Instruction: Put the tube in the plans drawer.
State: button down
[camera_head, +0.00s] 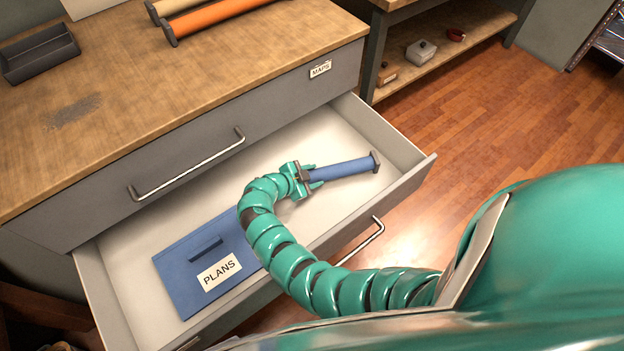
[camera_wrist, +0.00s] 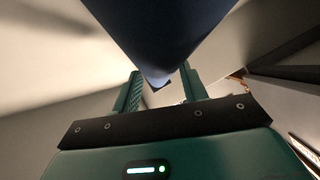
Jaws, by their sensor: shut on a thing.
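The blue tube (camera_head: 343,170) with dark end caps is in my gripper (camera_head: 308,178), over the right part of the open lower drawer (camera_head: 330,130). My gripper is shut on the tube near its left end. I cannot tell whether the tube touches the drawer floor. In the wrist view the tube (camera_wrist: 160,30) fills the top middle, between the fingers of my gripper (camera_wrist: 160,92). A blue folder (camera_head: 195,265) labelled PLANS lies in the left part of the same drawer, partly hidden by my arm.
The closed upper drawer (camera_head: 290,105) has a MAPS label. On the wooden top (camera_head: 200,75) lie an orange tube (camera_head: 225,15), a beige tube (camera_head: 170,7) and a dark tray (camera_head: 38,55). A shelf unit (camera_head: 470,20) stands behind at right. Wood floor (camera_head: 500,120) is clear at right.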

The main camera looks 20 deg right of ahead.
jog(key=shift+f, duration=0.9)
jog(key=c, duration=0.8)
grip_release()
jog(key=shift+o, duration=0.2)
jog(key=v, duration=1.2)
